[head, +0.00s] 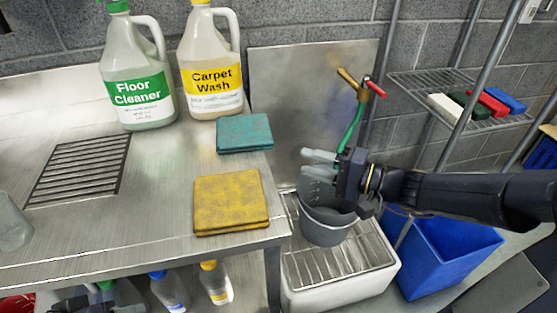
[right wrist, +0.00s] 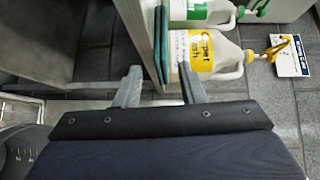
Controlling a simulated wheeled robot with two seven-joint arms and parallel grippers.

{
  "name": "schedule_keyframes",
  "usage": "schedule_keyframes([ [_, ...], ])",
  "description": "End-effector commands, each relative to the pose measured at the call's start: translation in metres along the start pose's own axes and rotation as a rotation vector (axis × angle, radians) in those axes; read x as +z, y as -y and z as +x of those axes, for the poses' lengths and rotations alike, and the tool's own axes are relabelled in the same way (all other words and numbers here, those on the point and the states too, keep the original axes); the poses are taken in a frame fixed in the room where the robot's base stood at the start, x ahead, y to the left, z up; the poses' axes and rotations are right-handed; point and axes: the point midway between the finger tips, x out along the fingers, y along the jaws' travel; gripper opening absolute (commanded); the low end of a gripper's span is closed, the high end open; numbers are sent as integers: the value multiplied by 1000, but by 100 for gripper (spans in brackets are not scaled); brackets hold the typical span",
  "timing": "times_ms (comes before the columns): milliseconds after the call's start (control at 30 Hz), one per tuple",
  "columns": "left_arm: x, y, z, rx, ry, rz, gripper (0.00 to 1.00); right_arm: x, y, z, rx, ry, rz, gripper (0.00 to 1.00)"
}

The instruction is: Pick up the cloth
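A folded yellow cloth-like pad (head: 230,200) lies flat near the front right corner of the metal counter. A teal pad (head: 244,133) lies behind it. My right gripper (head: 318,163) is over the grey bucket (head: 328,228), to the right of both pads and apart from them. In the right wrist view its two fingers (right wrist: 158,86) stand apart with nothing held between them. Dark parts that look like my left gripper (head: 100,302) show at the bottom left edge, mostly cut off, so their opening is unclear.
Floor cleaner (head: 136,70) and carpet wash (head: 211,65) jugs stand at the counter's back. The bucket sits on a grated white basin (head: 340,293). A blue bin (head: 447,250) is at right, below a wire shelf (head: 440,85) with coloured blocks. The counter's front middle is clear.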

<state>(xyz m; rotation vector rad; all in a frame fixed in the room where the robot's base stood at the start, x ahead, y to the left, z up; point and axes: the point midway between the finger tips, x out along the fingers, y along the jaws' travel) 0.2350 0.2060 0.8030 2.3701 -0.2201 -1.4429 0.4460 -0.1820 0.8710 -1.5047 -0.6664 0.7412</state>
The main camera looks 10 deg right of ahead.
Motion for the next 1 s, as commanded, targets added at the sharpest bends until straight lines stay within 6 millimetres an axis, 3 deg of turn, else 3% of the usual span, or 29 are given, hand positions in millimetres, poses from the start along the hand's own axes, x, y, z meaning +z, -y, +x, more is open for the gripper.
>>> schedule_keyframes([
  [33,5,4,9,0,0,0,42,-12,-13,1,-29,-34,18,36],
  [167,5,5,10,0,0,0,42,-27,-14,2,-63,-76,27,36],
  [367,3,3,7,0,-1,0,42,-27,-11,21,-64,-74,28,36],
  [700,1,1,3,0,0,0,42,-31,-8,70,-62,-73,30,36],
  [800,8,8,16,0,-1,0,42,-31,-12,83,-63,-74,23,36],
  [1000,12,11,24,0,0,0,42,-33,-9,97,-63,-75,26,36],
])
